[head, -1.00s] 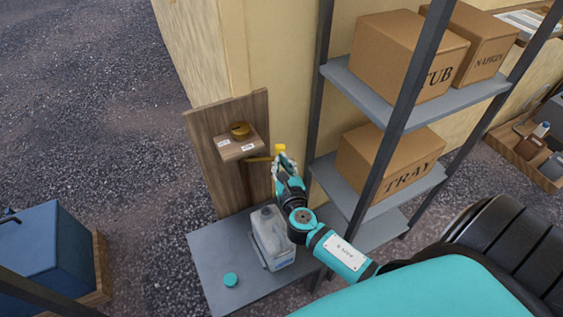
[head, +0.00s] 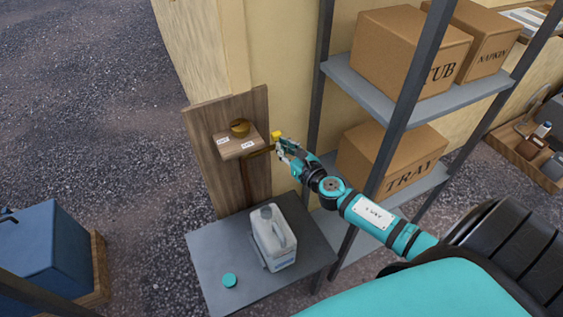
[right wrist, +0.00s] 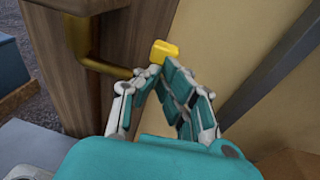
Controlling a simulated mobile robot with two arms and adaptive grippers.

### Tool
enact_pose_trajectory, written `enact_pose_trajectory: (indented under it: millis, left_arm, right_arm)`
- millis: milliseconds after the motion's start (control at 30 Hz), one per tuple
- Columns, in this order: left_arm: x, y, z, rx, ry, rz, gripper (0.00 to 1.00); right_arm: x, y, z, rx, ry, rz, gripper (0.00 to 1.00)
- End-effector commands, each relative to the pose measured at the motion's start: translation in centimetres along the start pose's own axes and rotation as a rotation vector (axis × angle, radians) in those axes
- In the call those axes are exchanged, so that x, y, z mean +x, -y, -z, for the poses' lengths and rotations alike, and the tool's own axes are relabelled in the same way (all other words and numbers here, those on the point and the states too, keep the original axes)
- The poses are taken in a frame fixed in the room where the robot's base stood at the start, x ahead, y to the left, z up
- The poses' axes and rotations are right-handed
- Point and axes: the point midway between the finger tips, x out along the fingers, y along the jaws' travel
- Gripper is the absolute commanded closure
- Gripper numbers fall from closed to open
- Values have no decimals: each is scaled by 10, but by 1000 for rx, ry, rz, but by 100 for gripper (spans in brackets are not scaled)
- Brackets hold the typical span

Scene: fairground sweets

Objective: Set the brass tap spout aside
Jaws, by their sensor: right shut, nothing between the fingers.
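The brass tap spout (head: 258,153) sticks out sideways to the right from below the small shelf on the wooden board, with a yellow block (head: 276,135) near its outer end. In the right wrist view the spout (right wrist: 105,68) bends from upright to level and runs to the fingers. The yellow block (right wrist: 163,50) shows just beyond the fingertips. My right gripper (head: 281,147) is shut and empty, its tips at the spout's outer end; whether they touch is unclear. A white jug (head: 273,238) stands on the grey bench, its top clear of the spout. My left gripper is not in view.
The small shelf (head: 238,147) carries a round brass piece (head: 240,127) and labels. A rack with cardboard boxes (head: 395,155) stands close on the right. A blue box (head: 42,250) is at left.

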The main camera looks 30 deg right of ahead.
Motion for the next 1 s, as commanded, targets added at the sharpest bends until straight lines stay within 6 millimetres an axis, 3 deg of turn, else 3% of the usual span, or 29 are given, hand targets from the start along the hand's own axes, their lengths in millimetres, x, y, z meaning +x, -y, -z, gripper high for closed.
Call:
enact_pose_trajectory:
  millis: [233, 367, 800, 1000]
  left_arm:
    - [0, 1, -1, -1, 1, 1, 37]
    - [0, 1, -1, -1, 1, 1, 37]
    - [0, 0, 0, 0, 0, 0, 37]
    - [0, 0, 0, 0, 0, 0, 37]
  right_arm:
    - [-2, 0, 0, 0, 0, 1, 100]
    - [-13, 0, 2, 0, -2, 1, 100]
    - [-97, -1, 1, 1, -3, 1, 100]
    - [-117, 0, 0, 0, 0, 1, 100]
